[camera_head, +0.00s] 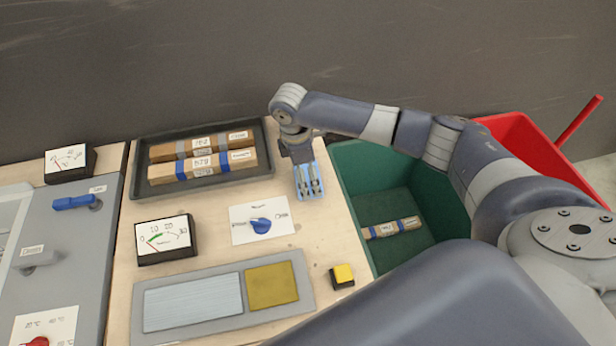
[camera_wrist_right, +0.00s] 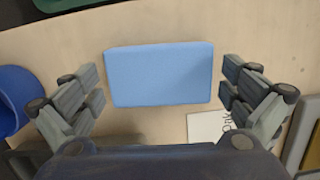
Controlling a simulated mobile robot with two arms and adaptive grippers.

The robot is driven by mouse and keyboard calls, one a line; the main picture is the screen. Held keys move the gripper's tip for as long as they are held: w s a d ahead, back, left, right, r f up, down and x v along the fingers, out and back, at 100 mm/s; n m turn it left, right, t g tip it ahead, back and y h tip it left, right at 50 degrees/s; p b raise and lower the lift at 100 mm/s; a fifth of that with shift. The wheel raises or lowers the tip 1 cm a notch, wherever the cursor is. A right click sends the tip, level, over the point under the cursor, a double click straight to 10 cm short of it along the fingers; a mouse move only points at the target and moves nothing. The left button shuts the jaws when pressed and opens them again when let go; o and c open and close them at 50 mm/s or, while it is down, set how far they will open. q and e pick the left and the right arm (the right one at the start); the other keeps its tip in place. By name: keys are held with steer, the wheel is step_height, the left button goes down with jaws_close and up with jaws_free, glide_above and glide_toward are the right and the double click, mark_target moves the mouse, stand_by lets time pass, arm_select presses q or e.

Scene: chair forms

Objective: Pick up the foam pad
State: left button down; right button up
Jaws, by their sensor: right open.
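The foam pad is a light blue rectangle lying flat on the pale wooden table. In the right wrist view the foam pad (camera_wrist_right: 160,75) lies between the open fingers of my right gripper (camera_wrist_right: 162,98), with a gap on each side. In the head view the foam pad (camera_head: 299,184) is partly hidden under my right gripper (camera_head: 310,182), which points down over it. My right gripper is open and holds nothing. My left gripper is not in view.
A dark tray (camera_head: 140,188) with wrapped bars stands at the left. A green bin (camera_head: 352,190) with one bar is at the right, a red bin (camera_head: 520,130) beyond it. A blue knob (camera_head: 261,226), a gauge (camera_head: 165,239) and a yellow button (camera_head: 343,274) are nearby.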

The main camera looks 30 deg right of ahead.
mark_target(306, 168)
steer(key=c, duration=0.6)
steer(key=shift+o, duration=0.2)
steer(key=shift+r, duration=0.1)
steer(key=shift+w+r+b, duration=0.1)
steer(key=shift+r+b, duration=0.25)
steer(key=shift+r, duration=0.3)
steer(key=shift+s+a+r+b, duration=0.2)
steer(key=shift+r, duration=0.3)
steer(key=shift+s+a+r+b, duration=0.15)
steer(key=shift+s+r+b, duration=0.05)
steer(key=shift+r, duration=0.25)
steer(key=s+a, duration=0.3)
steer(key=s+a+r+b, duration=0.1)
steer(key=s+a, duration=0.2)
steer(key=s, duration=0.1)
steer(key=s+a+b, duration=0.1)
steer(key=s+a, duration=0.2)
steer(key=shift+s+r, duration=0.2)
steer(key=shift+s, duration=0.2)
steer(key=shift+s+a+r, duration=0.1)
steer(key=shift+s+a, duration=0.25)
steer(key=shift+s, duration=0.1)
